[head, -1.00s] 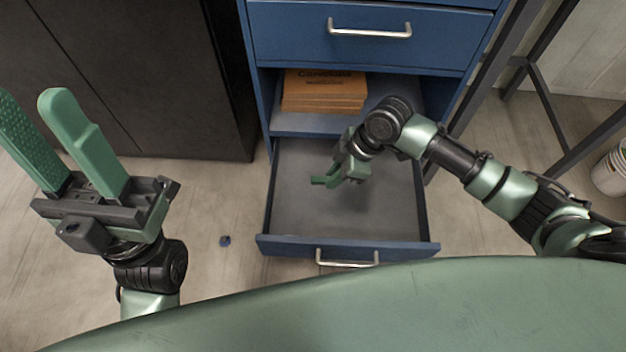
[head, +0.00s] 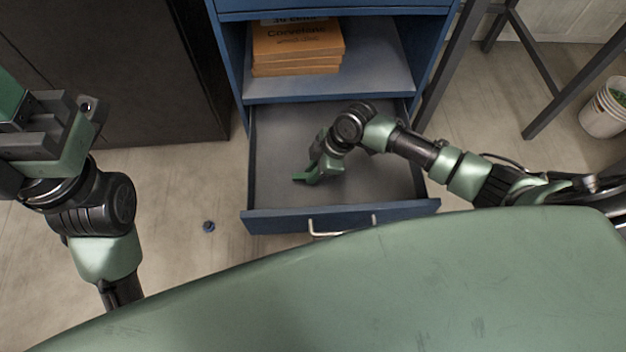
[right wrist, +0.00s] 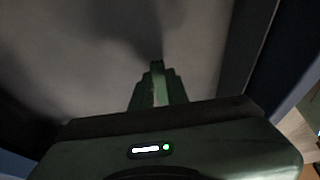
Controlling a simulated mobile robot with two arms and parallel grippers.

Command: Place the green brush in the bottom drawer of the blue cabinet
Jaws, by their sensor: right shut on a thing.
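The blue cabinet (head: 233,75) stands ahead in the head view. Its bottom drawer (head: 270,221) is pulled out, with a bare grey floor. My right gripper (head: 304,177) is inside the drawer's outline, left of its middle, pointing down and left. It is shut on a small green thing, taken as the green brush (right wrist: 157,66), which shows in the right wrist view at the fingertips. The green fingers hide most of it and blend with it. I cannot tell whether it touches the drawer floor. My left gripper (head: 12,100) is at the left edge, its fingers mostly cut off.
Orange-brown boxes (head: 297,48) sit in the open shelf above the drawer. A dark cabinet (head: 150,70) stands to the left. A dark metal frame (head: 540,70) and a white bucket (head: 604,114) are to the right. A small dark blue object (head: 208,227) lies on the floor.

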